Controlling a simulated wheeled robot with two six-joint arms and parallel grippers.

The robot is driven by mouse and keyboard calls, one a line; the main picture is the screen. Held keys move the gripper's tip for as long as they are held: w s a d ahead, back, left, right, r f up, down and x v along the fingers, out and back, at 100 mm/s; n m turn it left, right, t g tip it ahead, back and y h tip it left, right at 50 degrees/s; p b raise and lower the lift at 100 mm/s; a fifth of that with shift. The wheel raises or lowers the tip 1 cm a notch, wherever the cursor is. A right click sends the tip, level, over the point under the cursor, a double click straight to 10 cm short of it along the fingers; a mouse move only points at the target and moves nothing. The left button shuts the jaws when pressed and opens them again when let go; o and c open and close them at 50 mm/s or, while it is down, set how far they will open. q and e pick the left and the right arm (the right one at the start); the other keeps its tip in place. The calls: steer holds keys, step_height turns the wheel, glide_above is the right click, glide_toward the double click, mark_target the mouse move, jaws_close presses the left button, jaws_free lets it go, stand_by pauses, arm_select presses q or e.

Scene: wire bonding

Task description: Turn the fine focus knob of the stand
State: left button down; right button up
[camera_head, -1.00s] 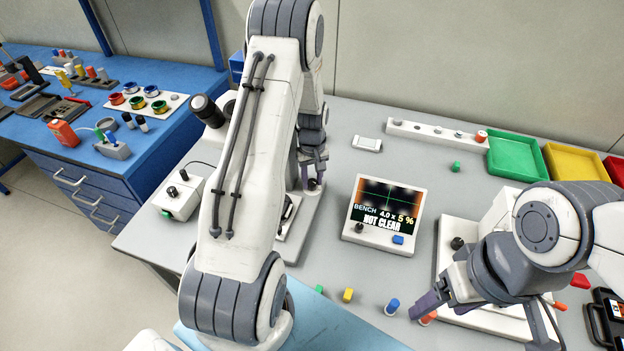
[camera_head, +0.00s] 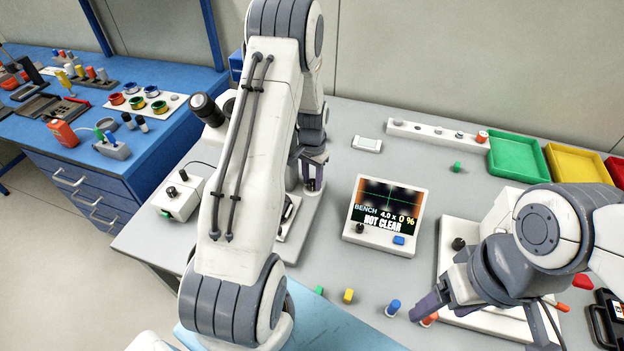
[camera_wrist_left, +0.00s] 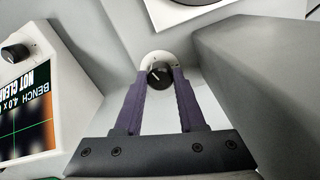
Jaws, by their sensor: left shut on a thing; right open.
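The fine focus knob (camera_wrist_left: 158,76) is a small black knob with a pale pointer line, on a white round collar at the side of the stand (camera_wrist_left: 195,48). In the left wrist view it sits between the purple fingertips of my left gripper (camera_wrist_left: 159,80), which is shut on it. In the head view the left gripper (camera_head: 314,160) is beside the stand (camera_head: 298,228), and my own arm hides much of the stand. My right gripper (camera_head: 428,306) is open at the lower right, over the bench and close to an orange-topped piece.
The bench display (camera_head: 384,216) reads "4.0 x 0 %" and "NOT CLEAR". Blue (camera_head: 393,307) and yellow (camera_head: 348,295) pieces lie in front. A white box with black knobs (camera_head: 180,197) stands left. Green (camera_head: 516,158) and yellow trays line the back right.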

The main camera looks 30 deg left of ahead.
arm_select(q)
steer(key=shift+m, duration=1.7)
steer(key=c, duration=0.5)
jaws_free()
